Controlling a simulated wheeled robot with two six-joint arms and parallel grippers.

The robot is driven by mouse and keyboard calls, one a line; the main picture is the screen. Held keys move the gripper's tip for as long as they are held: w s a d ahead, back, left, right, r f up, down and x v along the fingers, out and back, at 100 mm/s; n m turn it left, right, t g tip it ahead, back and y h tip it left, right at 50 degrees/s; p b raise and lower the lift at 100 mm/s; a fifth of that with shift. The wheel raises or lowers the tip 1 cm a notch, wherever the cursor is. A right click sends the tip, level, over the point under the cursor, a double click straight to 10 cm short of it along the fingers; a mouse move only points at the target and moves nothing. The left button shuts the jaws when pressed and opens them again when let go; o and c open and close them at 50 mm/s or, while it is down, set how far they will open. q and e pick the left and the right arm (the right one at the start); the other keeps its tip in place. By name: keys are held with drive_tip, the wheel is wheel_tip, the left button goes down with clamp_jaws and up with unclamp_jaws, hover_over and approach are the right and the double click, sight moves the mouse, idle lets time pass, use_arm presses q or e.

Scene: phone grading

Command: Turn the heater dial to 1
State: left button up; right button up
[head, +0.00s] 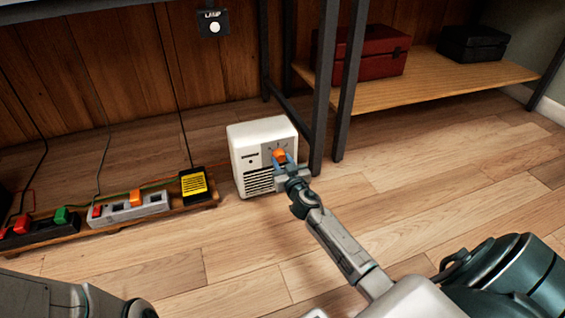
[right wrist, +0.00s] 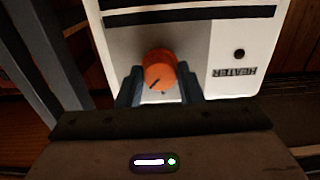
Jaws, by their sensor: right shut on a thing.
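The white heater (head: 257,150) stands on the wood floor in the middle of the head view, against a dark metal leg. Its orange dial (head: 280,155) is on the front face. My right gripper (head: 284,164) is at the dial, its fingers on either side of it. In the right wrist view the orange dial (right wrist: 160,72) sits between the two dark fingertips of my right gripper (right wrist: 159,84), and a dark pointer line shows on it. The heater (right wrist: 228,45) looks upside down there. I cannot read the dial's numbers. My left gripper is not seen.
Power strips with colored plugs (head: 128,206) and a yellow-black block (head: 194,183) lie left of the heater. A wooden shelf (head: 440,85) holds a red box (head: 370,52) and a black case (head: 473,43). Bare floor lies to the right.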

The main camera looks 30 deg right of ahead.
drive_tip(key=shift+n, duration=0.3)
drive_tip(key=n, duration=0.3)
drive_tip(key=shift+n, duration=2.5)
drive_tip(key=o, duration=1)
drive_tip(key=p+v, duration=0.1)
drive_tip(key=v, duration=1)
drive_tip(key=shift+d, duration=0.15)
